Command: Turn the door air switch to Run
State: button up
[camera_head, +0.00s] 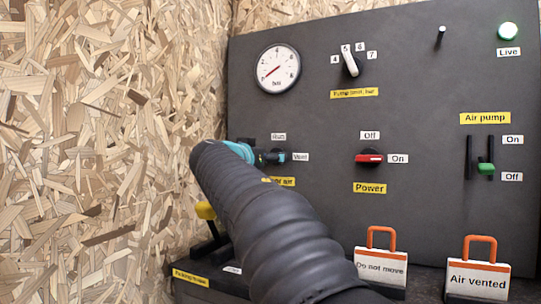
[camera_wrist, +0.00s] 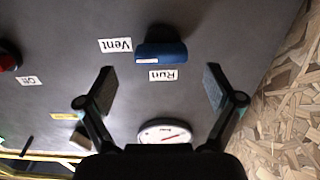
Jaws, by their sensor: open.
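The door air switch (camera_wrist: 162,48) is a blue bar handle on the dark panel in the wrist view. It lies crosswise, with its left end toward the Vent label (camera_wrist: 115,45). The Run label (camera_wrist: 163,74) sits just below it in that view. My gripper (camera_wrist: 160,88) is open and empty, its fingers apart on either side of the Run label and short of the handle.
The red Power switch (camera_head: 369,158) is right of the Vent label. A pressure gauge (camera_head: 277,69) and pump limit knob (camera_head: 350,62) are above. A yellow-ended lever (camera_head: 206,211) and two padlock-shaped signs (camera_head: 381,264) (camera_head: 477,279) stand low. A chipboard wall (camera_head: 110,130) is close on the left.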

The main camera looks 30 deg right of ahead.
jog(key=shift+p+x, duration=0.35)
jog(key=shift+x, duration=2.15)
jog(key=shift+a, duration=0.1)
jog(key=c, duration=1.1)
jog(key=shift+a, duration=0.2)
jog(key=shift+c, duration=0.2)
jog(key=shift+d, duration=0.1)
